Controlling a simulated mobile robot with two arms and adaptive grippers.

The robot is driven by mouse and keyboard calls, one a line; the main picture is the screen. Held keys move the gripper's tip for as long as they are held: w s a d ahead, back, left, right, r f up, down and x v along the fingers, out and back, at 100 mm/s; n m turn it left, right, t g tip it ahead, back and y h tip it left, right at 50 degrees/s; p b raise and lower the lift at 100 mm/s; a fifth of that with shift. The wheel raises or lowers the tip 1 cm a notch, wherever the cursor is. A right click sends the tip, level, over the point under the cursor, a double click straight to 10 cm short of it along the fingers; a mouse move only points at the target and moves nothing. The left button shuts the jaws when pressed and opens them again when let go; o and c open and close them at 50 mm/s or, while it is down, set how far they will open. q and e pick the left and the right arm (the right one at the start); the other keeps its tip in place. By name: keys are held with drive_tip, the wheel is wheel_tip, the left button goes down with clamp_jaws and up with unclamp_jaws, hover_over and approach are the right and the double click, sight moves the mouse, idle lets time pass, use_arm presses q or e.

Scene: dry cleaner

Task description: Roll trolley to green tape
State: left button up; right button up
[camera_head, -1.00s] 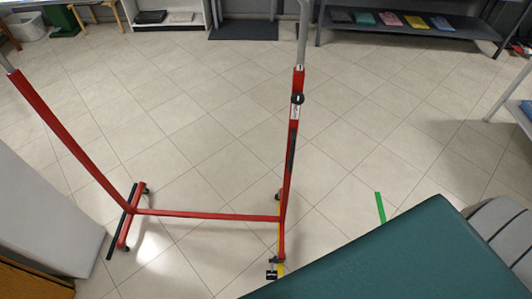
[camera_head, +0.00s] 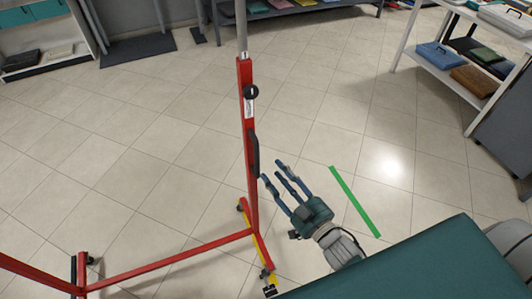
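The trolley is a red rack on wheels (camera_head: 247,120) with a grey pole on top. Its right upright stands left of centre, with a black knob and a black handle (camera_head: 254,153). A low red bar (camera_head: 170,262) runs left to its other foot, and the left upright is cut off by the picture edge. The green tape (camera_head: 355,202) is a strip on the floor to the right of the trolley. My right gripper (camera_head: 273,171) has its fingers spread and empty, pointing at the upright just right of and below the handle; contact is not clear. My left gripper is out of view.
A yellow strip (camera_head: 263,250) lies along the trolley's right foot. My teal body part covers the lower right. A shelf with cases (camera_head: 470,80) stands at upper right, and a shelf and dark mat (camera_head: 138,50) at upper left. Tiled floor between is clear.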

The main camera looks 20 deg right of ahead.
sight(258, 153)
drive_tip(key=p+x, duration=0.1)
drive_tip(key=x, duration=0.9)
drive_tip(key=shift+c, duration=0.5)
drive_tip(key=c, duration=0.8)
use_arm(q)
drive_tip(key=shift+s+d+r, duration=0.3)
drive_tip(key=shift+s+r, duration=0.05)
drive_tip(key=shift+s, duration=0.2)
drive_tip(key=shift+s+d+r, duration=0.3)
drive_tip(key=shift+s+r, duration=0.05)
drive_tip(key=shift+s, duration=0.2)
use_arm(e)
clamp_jaws()
